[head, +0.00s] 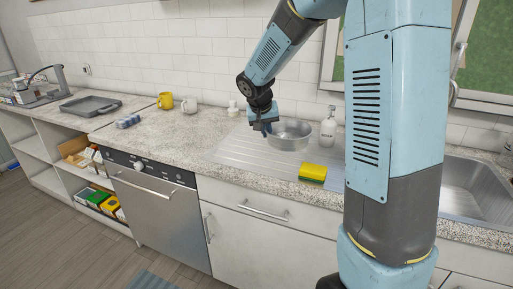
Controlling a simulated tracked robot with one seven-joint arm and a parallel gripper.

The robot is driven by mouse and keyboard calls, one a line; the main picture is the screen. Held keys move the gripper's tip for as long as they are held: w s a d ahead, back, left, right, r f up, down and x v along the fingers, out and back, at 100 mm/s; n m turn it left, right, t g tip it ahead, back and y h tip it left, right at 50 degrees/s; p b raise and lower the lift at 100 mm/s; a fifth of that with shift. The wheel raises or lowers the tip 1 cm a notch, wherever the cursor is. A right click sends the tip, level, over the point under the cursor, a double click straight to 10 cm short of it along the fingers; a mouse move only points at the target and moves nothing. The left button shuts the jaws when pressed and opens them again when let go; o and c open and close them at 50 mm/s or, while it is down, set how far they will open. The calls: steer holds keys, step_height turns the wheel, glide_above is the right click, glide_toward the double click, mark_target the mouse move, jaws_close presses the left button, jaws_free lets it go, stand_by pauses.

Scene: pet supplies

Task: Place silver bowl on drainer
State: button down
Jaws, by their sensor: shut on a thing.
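The silver bowl (290,136) is upright over the ridged metal drainer (240,150), in the middle of the head view. My gripper (265,127) points down at the bowl's left rim and is shut on it. The fingertips are small and partly hidden at the rim. The bowl appears on or just above the drainer; I cannot tell whether its base touches.
A yellow-green sponge (312,173) lies at the drainer's front edge. A soap bottle (328,128) stands right of the bowl. The sink (475,190) is at right, partly behind my arm. Mugs (165,101) stand at the back left. The drainer's left part is clear.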

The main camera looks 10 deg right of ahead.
steer(key=w+f, duration=0.4)
steer(key=w, duration=0.1)
steer(key=w+a+f, duration=0.1)
steer(key=w+f, duration=0.1)
steer(key=shift+w+a+f, duration=0.1)
steer(key=shift+w+f, duration=0.05)
steer(key=shift+w+a+f, duration=0.1)
steer(key=shift+w+f, duration=0.4)
steer(key=shift+f, duration=1.6)
steer(key=shift+f, duration=0.1)
steer(key=c, duration=1.2)
jaws_free()
steer(key=shift+c, duration=0.2)
